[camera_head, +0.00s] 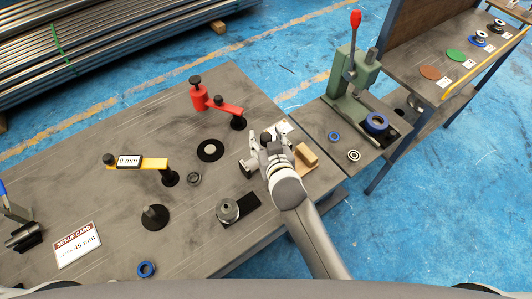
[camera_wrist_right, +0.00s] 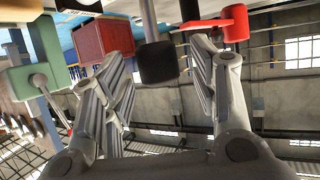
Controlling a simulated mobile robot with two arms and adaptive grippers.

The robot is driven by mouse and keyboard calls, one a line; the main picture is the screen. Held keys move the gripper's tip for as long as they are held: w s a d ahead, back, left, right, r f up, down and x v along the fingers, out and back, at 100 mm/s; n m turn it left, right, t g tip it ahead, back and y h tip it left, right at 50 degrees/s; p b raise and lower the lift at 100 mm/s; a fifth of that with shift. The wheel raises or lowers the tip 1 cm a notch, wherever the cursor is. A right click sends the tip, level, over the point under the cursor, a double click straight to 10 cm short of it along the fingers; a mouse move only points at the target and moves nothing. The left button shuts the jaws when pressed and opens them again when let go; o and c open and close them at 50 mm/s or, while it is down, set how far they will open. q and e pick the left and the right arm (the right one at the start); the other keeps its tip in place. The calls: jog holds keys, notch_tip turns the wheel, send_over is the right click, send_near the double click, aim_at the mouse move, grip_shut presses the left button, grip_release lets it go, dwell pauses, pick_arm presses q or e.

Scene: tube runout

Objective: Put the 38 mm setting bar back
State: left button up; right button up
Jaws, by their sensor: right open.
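My right gripper (camera_head: 267,146) is open over the bench, near its right end, beside a wooden block (camera_head: 305,155). In the right wrist view, its fingers (camera_wrist_right: 165,88) stand apart. A grey rod with a dark, blocky end (camera_wrist_right: 157,62) shows between them in the picture; I see no finger touching it. A pale plate (camera_head: 284,128) lies partly hidden behind the gripper. The setup card (camera_head: 76,244) seems to read 45 mm. My left gripper is not in view.
A red arm on a post (camera_head: 227,108) stands behind the right gripper. A yellow arm (camera_head: 140,163) with a "0 mm" label is at left. A grey flanged part (camera_head: 228,209) is in front. A green press (camera_head: 345,85) stands at right. Bare bench lies between the yellow arm and card.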

jog(key=shift+c, duration=0.4)
grip_shut()
jog(key=shift+r, duration=0.1)
